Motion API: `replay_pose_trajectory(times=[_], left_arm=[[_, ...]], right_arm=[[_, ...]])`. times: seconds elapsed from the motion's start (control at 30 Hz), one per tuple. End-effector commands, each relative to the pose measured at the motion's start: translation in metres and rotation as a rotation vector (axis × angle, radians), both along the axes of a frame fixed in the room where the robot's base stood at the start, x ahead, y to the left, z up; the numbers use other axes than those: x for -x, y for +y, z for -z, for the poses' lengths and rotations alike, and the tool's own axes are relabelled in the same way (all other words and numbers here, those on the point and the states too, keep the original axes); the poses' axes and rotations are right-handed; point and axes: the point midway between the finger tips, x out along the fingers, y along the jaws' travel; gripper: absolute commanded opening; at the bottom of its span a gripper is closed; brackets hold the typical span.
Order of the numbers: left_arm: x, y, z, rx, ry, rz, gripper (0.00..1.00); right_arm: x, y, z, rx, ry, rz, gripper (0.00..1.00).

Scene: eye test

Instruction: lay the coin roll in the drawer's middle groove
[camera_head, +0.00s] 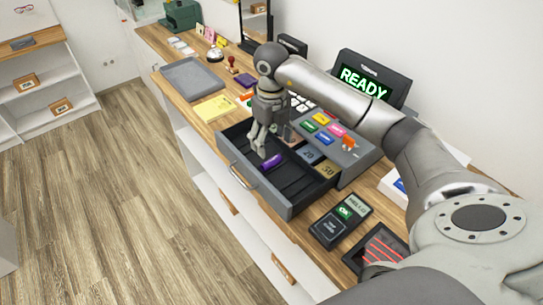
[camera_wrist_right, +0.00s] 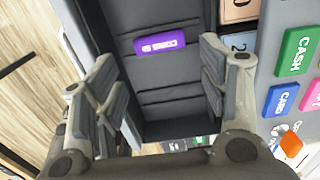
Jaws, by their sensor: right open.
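The coin roll (camera_head: 271,162) is a short purple cylinder lying in the open dark grey drawer (camera_head: 273,198). In the right wrist view the coin roll (camera_wrist_right: 160,41) lies lengthwise along the low ridges of the drawer floor (camera_wrist_right: 165,78). I cannot tell for sure which groove it is in. My right gripper (camera_head: 257,147) points down over the drawer, beside the roll. In the wrist view its two fingers (camera_wrist_right: 155,75) are wide apart with nothing between them; the roll shows beyond the fingertips. My left gripper is not in view.
Note slots marked 20 (camera_head: 309,155) and 50 (camera_head: 326,170) adjoin the grooves. The register (camera_head: 350,158) with coloured keys stands behind the drawer. A card terminal (camera_head: 340,221) is to the right. A grey tray (camera_head: 194,78) and yellow pad (camera_head: 214,108) lie to the left.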

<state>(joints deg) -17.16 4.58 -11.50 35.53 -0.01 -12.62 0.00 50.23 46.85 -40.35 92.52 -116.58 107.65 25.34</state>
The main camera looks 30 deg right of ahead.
Motion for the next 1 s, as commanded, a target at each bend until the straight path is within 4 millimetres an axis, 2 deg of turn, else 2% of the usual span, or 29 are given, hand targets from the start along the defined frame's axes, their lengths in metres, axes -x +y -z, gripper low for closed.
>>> replay_pose_trajectory(times=[0.03, 0.2, 0.33, 1.0], left_arm=[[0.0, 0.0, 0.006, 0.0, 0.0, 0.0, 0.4], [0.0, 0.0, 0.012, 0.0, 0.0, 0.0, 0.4], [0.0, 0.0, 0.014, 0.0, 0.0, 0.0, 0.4], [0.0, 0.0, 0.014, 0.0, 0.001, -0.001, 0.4]], right_arm=[[-0.001, 0.0, -0.008, 0.0, -0.005, -0.001, 0.67], [-0.001, 0.0, -0.034, 0.0, -0.002, -0.001, 0.67], [0.0, 0.001, -0.044, -0.001, 0.0, 0.0, 0.67], [0.0, 0.0, -0.048, -0.001, 0.001, 0.0, 0.67]])
